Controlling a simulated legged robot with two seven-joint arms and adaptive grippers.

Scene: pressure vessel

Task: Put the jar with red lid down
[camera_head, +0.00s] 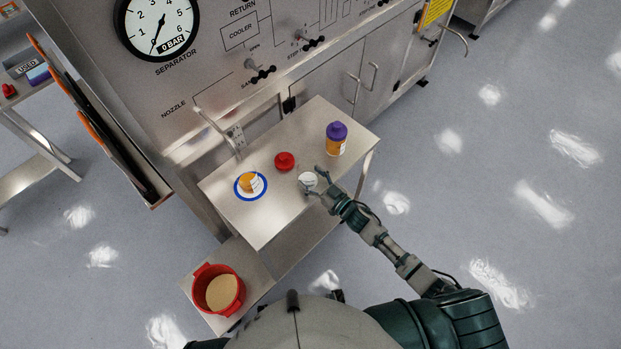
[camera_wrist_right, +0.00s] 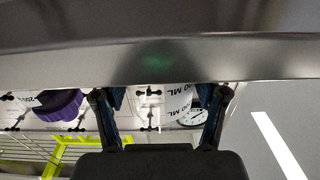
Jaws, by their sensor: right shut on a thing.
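A red lid (camera_head: 285,161) shows on the steel table; no jar body shows under it. My right gripper (camera_head: 318,184) is shut on a small white jar (camera_head: 308,179) just right of and nearer than the red lid. In the right wrist view the fingers of my right gripper (camera_wrist_right: 162,100) stand on either side of the jar (camera_wrist_right: 178,100), whose label reads "ML". No red lid shows on this jar. I cannot tell whether its base touches the table. My left gripper is not in view.
A purple-lidded jar (camera_head: 336,139) stands at the table's far right. An orange item (camera_head: 250,183) sits inside a blue ring (camera_head: 238,192) at the left. A red pot (camera_head: 205,274) with tan contents stands on a lower surface. The table's front (camera_head: 265,225) is clear.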

